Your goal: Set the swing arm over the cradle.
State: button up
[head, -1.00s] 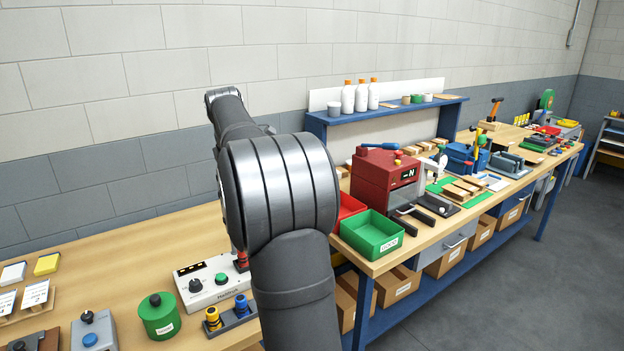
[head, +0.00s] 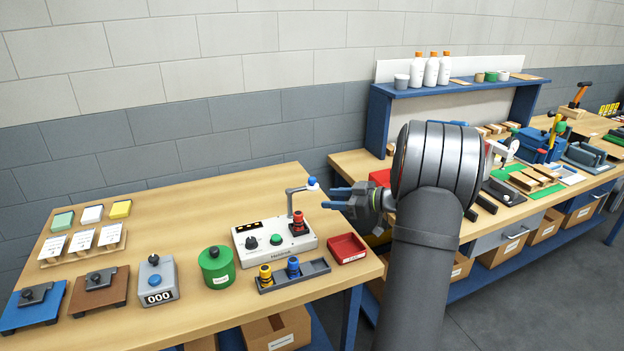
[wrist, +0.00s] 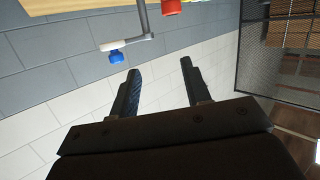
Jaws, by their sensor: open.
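The swing arm (head: 300,189) is a thin grey bar on a post at the back of the white tester box (head: 268,250). A blue knob (head: 313,182) tops its right end; the knob also shows in the wrist view (wrist: 116,57). A red and black plug (head: 299,222) stands at the box's right side, where the cradle seems to be; the cradle itself is hidden or too small to tell. The bar's knob end looks off to the side of the plug. My gripper (head: 328,198) is open and empty, right of the knob, fingers pointing left, apart from it.
A rack (head: 318,269) with a yellow and a blue plug stands before the box, a red tray (head: 346,243) to its right. A green canister (head: 216,267) and a grey counter (head: 158,282) stand left. The back of the table is clear.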

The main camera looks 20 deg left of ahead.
aim_at(315, 180)
jog(key=w+d+m+t+y, duration=0.2)
jog(key=w+d+m+t, duration=0.15)
jog(key=d+t, duration=0.2)
jog(key=shift+m+g, duration=0.25)
jog(key=shift+m, duration=0.1)
jog(key=x, duration=1.1)
jog(key=f+x, duration=0.1)
jog(key=x, duration=0.4)
jog(key=shift+a, duration=0.35)
jog(key=shift+c, duration=0.4)
grip_shut()
